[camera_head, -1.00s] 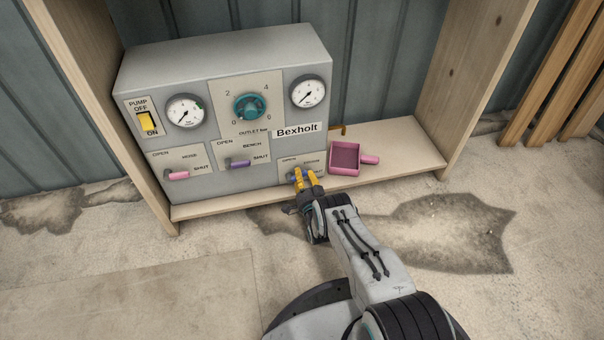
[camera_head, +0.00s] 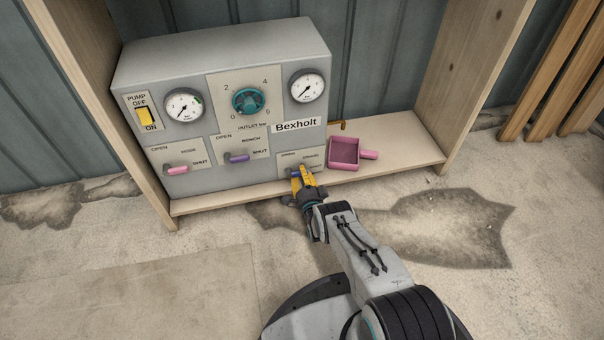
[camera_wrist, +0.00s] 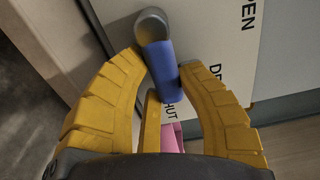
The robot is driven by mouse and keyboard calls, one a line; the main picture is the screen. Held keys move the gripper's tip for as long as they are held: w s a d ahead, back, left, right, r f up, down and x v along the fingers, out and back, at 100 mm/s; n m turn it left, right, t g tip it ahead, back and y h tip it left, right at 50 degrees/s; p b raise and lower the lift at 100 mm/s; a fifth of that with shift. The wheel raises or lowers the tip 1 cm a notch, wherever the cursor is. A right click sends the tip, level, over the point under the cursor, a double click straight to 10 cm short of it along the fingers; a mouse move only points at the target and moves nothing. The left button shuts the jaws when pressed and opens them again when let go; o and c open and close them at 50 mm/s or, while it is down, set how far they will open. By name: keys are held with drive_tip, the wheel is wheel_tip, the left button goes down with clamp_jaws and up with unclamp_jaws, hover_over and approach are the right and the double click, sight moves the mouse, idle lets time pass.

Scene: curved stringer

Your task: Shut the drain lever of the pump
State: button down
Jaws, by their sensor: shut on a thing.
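The pump (camera_head: 220,100) is a grey box marked Bexholt, standing on a low wooden shelf. Its drain lever (camera_wrist: 162,72) has a blue handle and a grey pivot end; in the wrist view the handle points from the pivot toward the word SHUT, which is partly hidden. My gripper (camera_head: 303,178) is at the pump's lower right plate (camera_head: 286,160). In the wrist view its yellow fingers (camera_wrist: 165,85) are on either side of the blue handle and shut on it. In the head view the fingers hide most of this lever.
A pink lever (camera_head: 177,170) and a purple lever (camera_head: 238,158) sit further left on the pump, both pointing toward SHUT. A pink tray (camera_head: 344,153) with a handle is on the shelf right of my gripper. Shelf side walls stand left and right. The floor in front is clear.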

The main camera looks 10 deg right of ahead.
drive_tip(key=shift+w+a+r, duration=0.1)
drive_tip(key=shift+a, duration=0.05)
drive_tip(key=c, duration=1.1)
unclamp_jaws()
drive_tip(key=o, duration=0.3)
drive_tip(key=shift+s, duration=6.05)
